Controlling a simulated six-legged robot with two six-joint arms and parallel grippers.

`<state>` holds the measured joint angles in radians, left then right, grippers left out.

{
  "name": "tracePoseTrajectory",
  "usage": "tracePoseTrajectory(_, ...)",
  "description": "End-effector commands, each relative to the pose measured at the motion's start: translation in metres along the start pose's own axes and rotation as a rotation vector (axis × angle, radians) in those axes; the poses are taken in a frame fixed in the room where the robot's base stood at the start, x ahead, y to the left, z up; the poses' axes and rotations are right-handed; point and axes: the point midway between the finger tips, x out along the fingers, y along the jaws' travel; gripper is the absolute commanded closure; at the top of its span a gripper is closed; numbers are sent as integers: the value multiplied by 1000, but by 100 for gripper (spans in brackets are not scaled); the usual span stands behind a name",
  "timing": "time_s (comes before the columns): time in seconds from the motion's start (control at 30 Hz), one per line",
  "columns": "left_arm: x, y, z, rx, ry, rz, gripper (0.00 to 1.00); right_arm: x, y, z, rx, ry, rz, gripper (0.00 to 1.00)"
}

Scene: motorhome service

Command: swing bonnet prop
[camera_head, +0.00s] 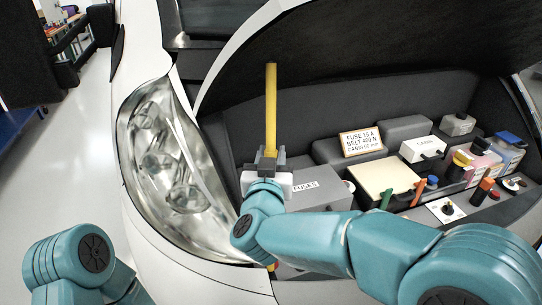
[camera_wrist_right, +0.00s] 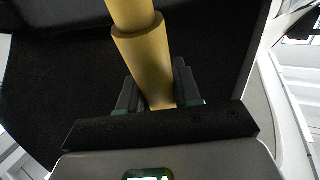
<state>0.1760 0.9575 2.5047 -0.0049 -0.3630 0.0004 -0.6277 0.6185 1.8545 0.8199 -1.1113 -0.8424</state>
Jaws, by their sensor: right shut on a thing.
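The bonnet prop (camera_head: 271,105) is a yellow rod standing nearly upright at the left side of the open engine bay. My right gripper (camera_head: 268,155) is shut on it near its lower visible part. In the right wrist view the prop (camera_wrist_right: 145,55) runs up between the fingers of my gripper (camera_wrist_right: 158,92), with a thicker sleeve above the fingers. The dark underside of the raised bonnet (camera_head: 370,45) is above and behind the prop. The prop's lower end is mostly hidden behind my gripper and wrist. My left gripper is not in view; only part of my left arm shows at lower left.
The headlight (camera_head: 165,165) is just left of my gripper. A grey box marked FUSES (camera_head: 318,188) sits close on the right. A fuse sign (camera_head: 361,141), a cream-topped box (camera_head: 383,178) and several caps and bottles fill the bay's right side. Open floor (camera_head: 80,150) lies at far left.

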Motion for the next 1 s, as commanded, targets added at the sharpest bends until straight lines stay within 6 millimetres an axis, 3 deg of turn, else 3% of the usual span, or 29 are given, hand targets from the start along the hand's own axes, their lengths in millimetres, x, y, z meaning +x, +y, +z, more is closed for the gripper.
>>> tracePoseTrajectory(0.27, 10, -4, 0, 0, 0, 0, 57, 11, 31, 7, 83, -35, 25, 100)
tracePoseTrajectory(0.47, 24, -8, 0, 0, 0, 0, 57, 27, 79, 23, 220, -91, 64, 100)
tracePoseTrajectory(0.77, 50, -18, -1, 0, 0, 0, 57, 48, 161, 70, 476, -194, 132, 100)
tracePoseTrajectory(1.0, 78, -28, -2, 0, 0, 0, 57, 58, 217, 123, 681, -280, 185, 100)
